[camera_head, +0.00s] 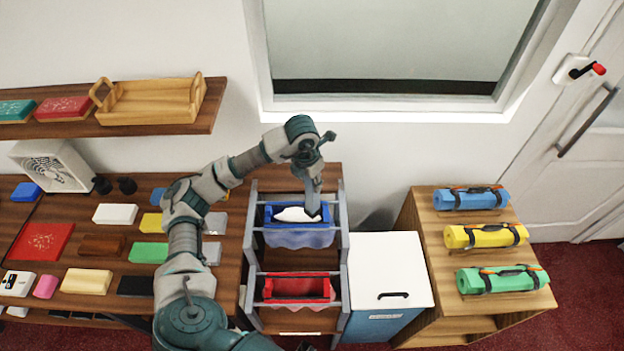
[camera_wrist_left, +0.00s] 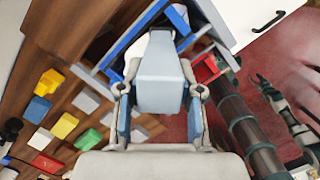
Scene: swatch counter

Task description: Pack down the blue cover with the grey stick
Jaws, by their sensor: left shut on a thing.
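The blue cover (camera_head: 300,238) hangs in wavy folds at a blue frame (camera_head: 268,214) in the upper bay of a grey rack, with a white piece (camera_head: 292,214) inside. My left gripper (camera_head: 312,192) is above the right part of that frame, pointing down. In the left wrist view it is shut on the grey stick (camera_wrist_left: 162,75), a blocky grey-blue piece between its fingers. The stick's far end reaches toward the white piece (camera_wrist_left: 140,58) and blue frame (camera_wrist_left: 145,25); I cannot tell whether it touches. My right gripper (camera_wrist_left: 268,88) shows small and dark, its opening unclear.
A red frame (camera_head: 268,289) sits in the lower bay of the rack (camera_head: 248,250). A white-lidded bin (camera_head: 385,260) stands right of it, then a wooden stand with rolled mats (camera_head: 485,236). Coloured blocks crowd the left table (camera_head: 225,295). A wooden tray (camera_head: 150,103) is on the shelf.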

